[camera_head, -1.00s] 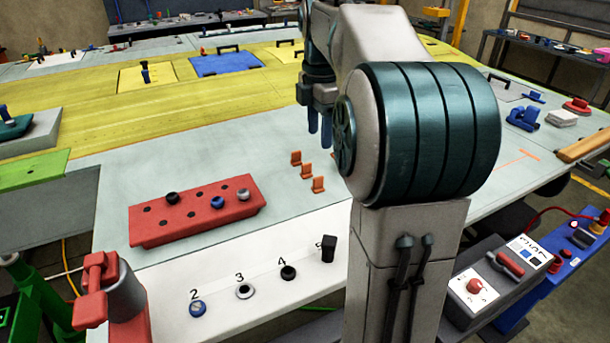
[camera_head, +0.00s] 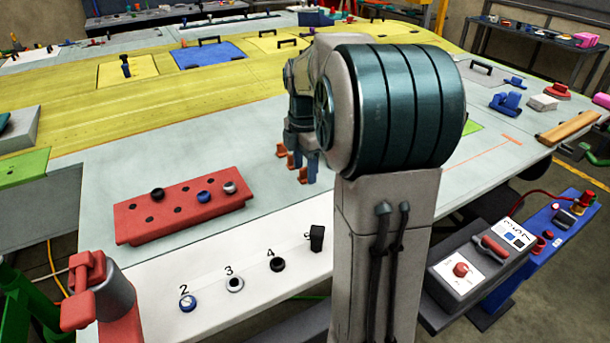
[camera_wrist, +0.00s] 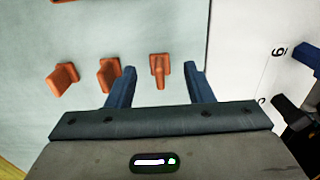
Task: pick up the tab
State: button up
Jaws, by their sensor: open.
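Several orange tabs stand in a row on the pale grey-green wing panel. In the wrist view one tab (camera_wrist: 160,68) lies between and just beyond the fingertips of my gripper (camera_wrist: 160,75), closer to the middle than the others. A second tab (camera_wrist: 108,73) is just left of the left finger, and a third tab (camera_wrist: 63,78) is farther left. In the head view two tabs (camera_head: 281,150) show beside my gripper (camera_head: 302,172), partly hidden by it. My gripper is open and empty, with its blue fingers pointing down over the row. Whether the fingers touch anything cannot be told.
A red block (camera_head: 180,212) with holes and several knobs sits left of the tabs. A white strip (camera_head: 215,315) along the front edge carries numbered knobs and a black block (camera_head: 317,238). The panel between red block and tabs is clear.

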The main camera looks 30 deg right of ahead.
jog(key=shift+f, duration=0.7)
grip_shut()
jog(key=shift+r, duration=0.15)
